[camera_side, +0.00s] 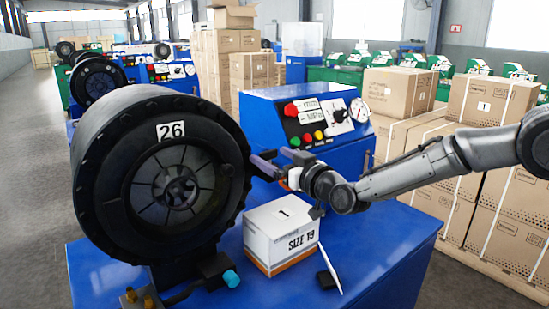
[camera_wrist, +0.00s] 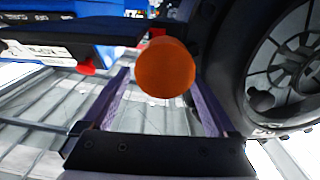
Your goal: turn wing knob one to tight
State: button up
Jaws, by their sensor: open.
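My gripper (camera_side: 268,155) is open at the gap between the black crimper head (camera_side: 115,150) marked 26 and the blue control box (camera_side: 262,115). In the wrist view, a round orange end piece (camera_wrist: 165,68) shows between the two purple fingers of my gripper (camera_wrist: 161,82). I cannot tell whether they touch it, or whether it is wing knob one. The control box face has a red knob (camera_side: 291,110), several coloured buttons (camera_side: 307,138), a white plate with a dark knob (camera_side: 339,115) and a round gauge (camera_side: 360,110). No wing knob is clearly recognisable.
A white box (camera_side: 281,236) marked 1 and SIZE 19 stands on the blue bench (camera_side: 375,250) below my gripper. A small black item (camera_side: 326,280) lies beside it. A cyan-capped fitting (camera_side: 231,278) sits under the head. Stacked cartons (camera_side: 500,205) stand at right.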

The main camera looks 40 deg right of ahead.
jog(key=s, duration=1.4)
jog(key=shift+a, duration=0.15)
jog(key=shift+w, duration=0.1)
jog(key=s+d+r, duration=0.4)
jog(key=d+r, duration=0.2)
jog(key=r, duration=0.1)
jog(key=s+d+f+g, duration=0.1)
jog(key=s+f+g, duration=0.5)
jog(key=s+f, duration=0.2)
jog(key=s+f+g, duration=0.6)
jog(key=s+f, duration=0.2)
jog(key=s, duration=0.5)
jog(key=shift+s+d+f, duration=0.2)
jog(key=shift+s+d, duration=0.1)
jog(key=shift+d, duration=0.1)
